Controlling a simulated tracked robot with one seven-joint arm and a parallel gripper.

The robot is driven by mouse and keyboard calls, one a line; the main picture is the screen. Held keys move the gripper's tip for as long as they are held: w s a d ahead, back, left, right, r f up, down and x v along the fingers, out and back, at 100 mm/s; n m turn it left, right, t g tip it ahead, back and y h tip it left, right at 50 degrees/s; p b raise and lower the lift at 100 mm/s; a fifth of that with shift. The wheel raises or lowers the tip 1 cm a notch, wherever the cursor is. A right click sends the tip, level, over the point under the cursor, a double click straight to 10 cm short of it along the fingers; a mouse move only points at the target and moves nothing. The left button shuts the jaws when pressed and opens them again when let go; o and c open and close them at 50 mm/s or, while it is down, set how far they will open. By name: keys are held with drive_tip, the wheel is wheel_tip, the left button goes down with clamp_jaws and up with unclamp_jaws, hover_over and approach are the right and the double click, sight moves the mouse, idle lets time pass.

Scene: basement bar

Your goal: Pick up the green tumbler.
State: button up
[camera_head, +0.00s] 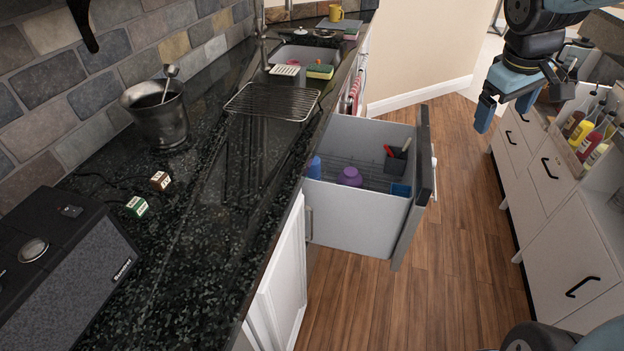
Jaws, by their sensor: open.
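I cannot make out a green tumbler in the head view. The open drawer (350,233) under the counter holds a purple rounded cup or bowl (350,177), a blue object (314,167) at its left wall and a dark holder (397,160) with a red item in it. A small blue piece (400,190) lies at its front right. My gripper (522,101) is open and empty, hanging at the upper right over the floor, apart from the drawer.
A white cabinet (560,215) with bottles lines the right. Wooden floor (465,200) lies free between.

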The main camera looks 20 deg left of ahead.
drive_tip(key=w+a+f+n+g+y, duration=0.1)
drive_tip(key=w+a+f+n, duration=0.35)
drive_tip(key=a+f, duration=0.45)
drive_tip(key=w+a+f+n+g+y, duration=0.1)
drive_tip(key=w+a+f+n, duration=0.3)
drive_tip(key=w+a+f, duration=0.3)
drive_tip(key=a+f+n+g+y, duration=0.1)
drive_tip(key=a+f+n, duration=0.1)
drive_tip(key=a+f, duration=0.5)
drive_tip(key=s+a+f+n+g+y, duration=0.1)
drive_tip(key=a+f+n+g+y, duration=0.1)
drive_tip(key=a+f, duration=0.6)
drive_tip(key=s+a+f+n+g+y, duration=0.1)
drive_tip(key=a+f+n+y, duration=0.1)
drive_tip(key=a+f, duration=0.6)
drive_tip(key=shift+s+a+f+n, duration=0.15)
drive_tip(key=shift+a+n, duration=0.4)
drive_tip(key=shift+a, duration=1.3)
drive_tip(key=shift+x, duration=3.55)
drive_tip(key=shift+c, duration=0.4)
drive_tip(key=c, duration=1.1)
